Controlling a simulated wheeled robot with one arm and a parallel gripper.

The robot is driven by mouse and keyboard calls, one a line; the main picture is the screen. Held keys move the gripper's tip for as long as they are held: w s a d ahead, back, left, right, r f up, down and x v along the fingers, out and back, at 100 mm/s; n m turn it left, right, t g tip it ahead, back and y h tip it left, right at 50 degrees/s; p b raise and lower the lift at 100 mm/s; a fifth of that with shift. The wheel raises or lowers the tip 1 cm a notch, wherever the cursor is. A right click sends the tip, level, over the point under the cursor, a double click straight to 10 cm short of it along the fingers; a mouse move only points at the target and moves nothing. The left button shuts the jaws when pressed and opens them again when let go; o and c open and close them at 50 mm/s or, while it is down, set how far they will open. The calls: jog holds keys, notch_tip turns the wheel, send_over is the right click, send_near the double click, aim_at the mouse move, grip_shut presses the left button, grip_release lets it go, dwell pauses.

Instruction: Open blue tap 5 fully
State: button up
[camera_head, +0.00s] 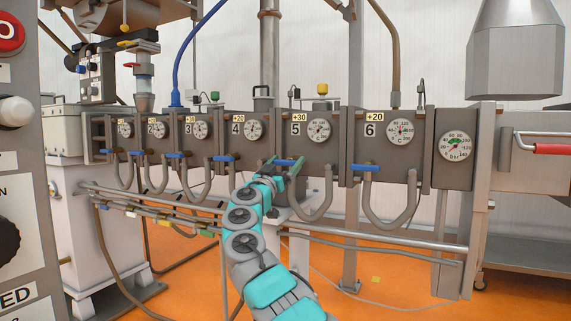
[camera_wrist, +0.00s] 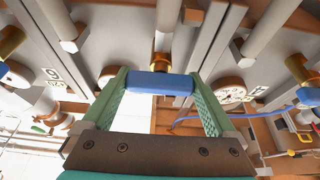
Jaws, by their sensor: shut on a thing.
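Blue tap 5 (camera_head: 284,162) is a small blue bar handle at the lower left of the grey box (camera_head: 300,150) marked 5. It looks roughly level in the head view. My gripper (camera_head: 284,167) reaches up to it from below, with its green fingers at the handle's two ends. In the wrist view, the blue handle (camera_wrist: 161,83) lies crosswise between the fingers of my gripper (camera_wrist: 160,88), and a brass stem (camera_wrist: 161,62) shows behind it. The gripper is shut on the handle.
Blue tap 6 (camera_head: 365,168) is to the right and blue tap 4 (camera_head: 222,158) to the left, on neighbouring boxes. A grey looped hose (camera_head: 325,205) hangs close to the right of my gripper. A horizontal rail (camera_head: 375,238) runs below the boxes.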

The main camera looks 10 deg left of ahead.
jog(key=shift+c, duration=1.4)
